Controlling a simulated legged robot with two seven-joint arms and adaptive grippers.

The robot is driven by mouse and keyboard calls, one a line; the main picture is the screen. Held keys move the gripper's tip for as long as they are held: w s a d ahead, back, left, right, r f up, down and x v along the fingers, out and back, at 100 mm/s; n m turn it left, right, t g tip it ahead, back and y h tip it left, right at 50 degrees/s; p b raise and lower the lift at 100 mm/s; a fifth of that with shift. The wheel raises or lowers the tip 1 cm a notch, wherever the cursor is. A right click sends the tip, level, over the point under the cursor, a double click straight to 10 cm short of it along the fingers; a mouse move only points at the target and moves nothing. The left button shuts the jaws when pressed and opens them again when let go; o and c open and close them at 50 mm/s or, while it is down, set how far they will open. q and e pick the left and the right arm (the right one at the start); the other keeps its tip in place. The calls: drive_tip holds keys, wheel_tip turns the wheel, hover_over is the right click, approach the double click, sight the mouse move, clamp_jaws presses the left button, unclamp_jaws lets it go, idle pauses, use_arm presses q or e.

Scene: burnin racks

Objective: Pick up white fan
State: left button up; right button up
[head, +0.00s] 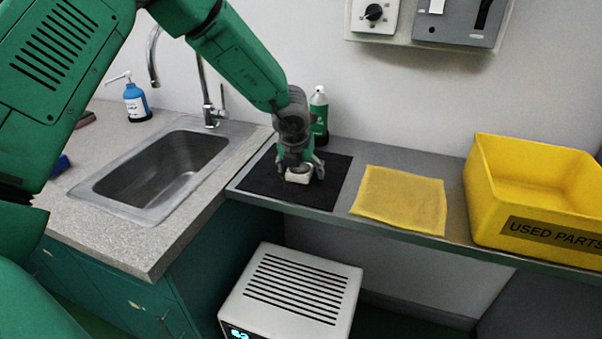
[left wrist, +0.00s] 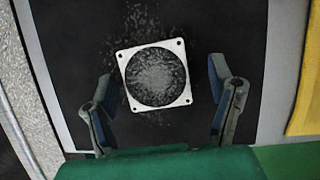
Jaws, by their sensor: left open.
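The white fan (left wrist: 130,68) is a square frame with a dark, speckled round middle, lying on the black mat (left wrist: 70,20) in the left wrist view. In the head view the fan (head: 298,178) is a small white block under my left gripper (head: 299,172). In the left wrist view my left gripper (left wrist: 160,105) is open, with one finger on each side of the fan and a gap to each. The fan sits slightly turned between the fingers. The black mat (head: 260,185) lies on the grey shelf. My right gripper is not in view.
A yellow cloth (head: 400,198) lies right of the mat, and a yellow "USED PARTS" bin (head: 485,215) stands farther right. A green bottle (head: 319,112) stands behind the gripper. A sink (head: 165,165) with a tap is to the left. A white vented box (head: 295,290) stands below.

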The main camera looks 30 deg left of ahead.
use_arm(q)
drive_tip(key=c, duration=1)
drive_tip(key=shift+c, duration=1.2)
drive_tip(key=shift+s+a+f, duration=0.1)
drive_tip(key=shift+a+f, duration=0.05)
drive_tip(key=shift+a, duration=0.2)
